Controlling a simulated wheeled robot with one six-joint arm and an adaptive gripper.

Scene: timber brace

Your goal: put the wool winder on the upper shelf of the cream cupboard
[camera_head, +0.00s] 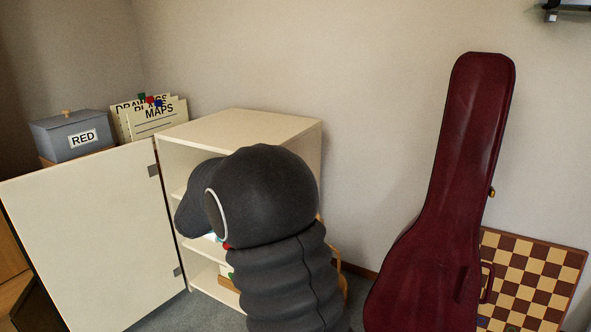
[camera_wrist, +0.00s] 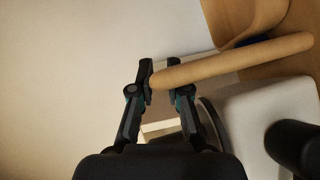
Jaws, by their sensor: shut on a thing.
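The cream cupboard (camera_head: 265,123) stands against the wall with its door (camera_head: 90,235) swung wide open to the left. My dark arm covers much of its opening, so only slivers of the shelves show. A lower shelf (camera_head: 210,280) is partly visible. In the wrist view, my gripper (camera_wrist: 164,82) is shut on a pale wooden rod (camera_wrist: 235,61), which seems to be part of the wool winder. The rod runs up to the right from the fingertips. A curved wooden piece (camera_wrist: 245,15) is beside it. My gripper is hidden behind my arm in the head view.
A dark red instrument case (camera_head: 450,200) and a chequered board (camera_head: 530,280) lean at the right. The wall above the cupboard is clear.

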